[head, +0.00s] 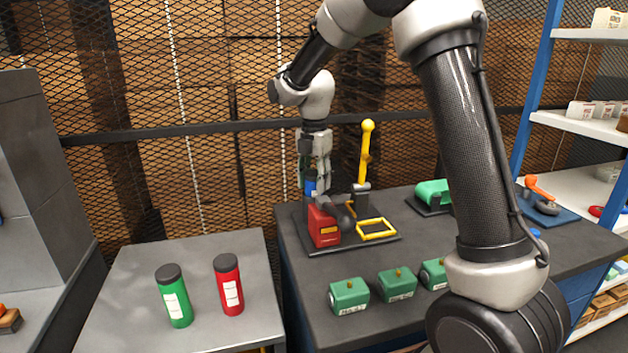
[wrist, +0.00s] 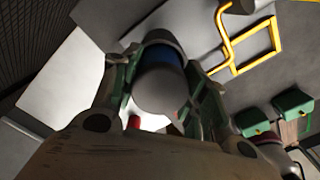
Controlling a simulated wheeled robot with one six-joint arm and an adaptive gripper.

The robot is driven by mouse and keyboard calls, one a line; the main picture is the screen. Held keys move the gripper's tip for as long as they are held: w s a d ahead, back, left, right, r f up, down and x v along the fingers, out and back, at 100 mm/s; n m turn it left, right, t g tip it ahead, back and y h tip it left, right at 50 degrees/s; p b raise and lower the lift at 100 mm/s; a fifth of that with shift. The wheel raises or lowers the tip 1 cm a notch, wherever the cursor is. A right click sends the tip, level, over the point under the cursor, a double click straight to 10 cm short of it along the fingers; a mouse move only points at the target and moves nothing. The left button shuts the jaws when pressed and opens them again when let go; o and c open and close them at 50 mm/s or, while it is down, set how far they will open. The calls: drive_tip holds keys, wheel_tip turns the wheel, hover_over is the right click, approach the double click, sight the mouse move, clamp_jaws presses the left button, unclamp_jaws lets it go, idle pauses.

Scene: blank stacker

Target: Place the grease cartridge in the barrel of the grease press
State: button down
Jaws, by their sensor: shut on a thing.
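My gripper (head: 315,178) is shut on a blue cartridge (head: 310,187), held roughly upright over the grease press. In the wrist view the cartridge's grey rounded end (wrist: 160,90) faces the camera, between the fingers, with a blue band (wrist: 165,54) beyond it. The grease press has a red body (head: 323,229), a raised yellow lever (head: 366,150) and a yellow frame (head: 376,230) on a dark base plate. The cartridge's lower end and the barrel's mouth are hidden by the gripper and dark parts, so I cannot tell whether the cartridge is inside the barrel.
A green cartridge (head: 174,297) and a red cartridge (head: 228,285) stand on the left table (head: 125,290). Several green boxes (head: 349,297) line the front of the dark bench. A green device (head: 433,193) stands right of the press. A mesh fence is behind.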

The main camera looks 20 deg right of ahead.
drive_tip(key=c, duration=0.8)
unclamp_jaws()
drive_tip(key=shift+f, duration=0.1)
wheel_tip(320, 180, up, 12)
drive_tip(key=shift+r, duration=0.2)
drive_tip(key=s+d+r+m+t, duration=0.1)
drive_tip(key=s+d+r+m, duration=0.1)
drive_tip(key=s+d+m, duration=0.5)
drive_tip(key=s+d+r+m+t, duration=0.1)
drive_tip(key=s+d+r+m, duration=0.15)
drive_tip(key=s+m, duration=0.5)
drive_tip(key=s+d+f+m, duration=0.1)
drive_tip(key=s+f+m, duration=0.1)
drive_tip(key=s, duration=0.3)
drive_tip(key=s+d+f+m+t, duration=0.1)
drive_tip(key=s+d+f+m, duration=0.1)
drive_tip(key=s+m, duration=0.3)
drive_tip(key=s+d+f+m+t, duration=0.1)
drive_tip(key=s+d+f+m, duration=0.1)
drive_tip(key=s+m, duration=0.2)
drive_tip(key=shift+s+d+f, duration=0.1)
drive_tip(key=shift+s+f, duration=0.1)
drive_tip(key=shift+s, duration=0.7)
drive_tip(key=shift+s+d+f, duration=0.1)
drive_tip(key=shift+s+f, duration=0.05)
drive_tip(key=shift+s, duration=0.7)
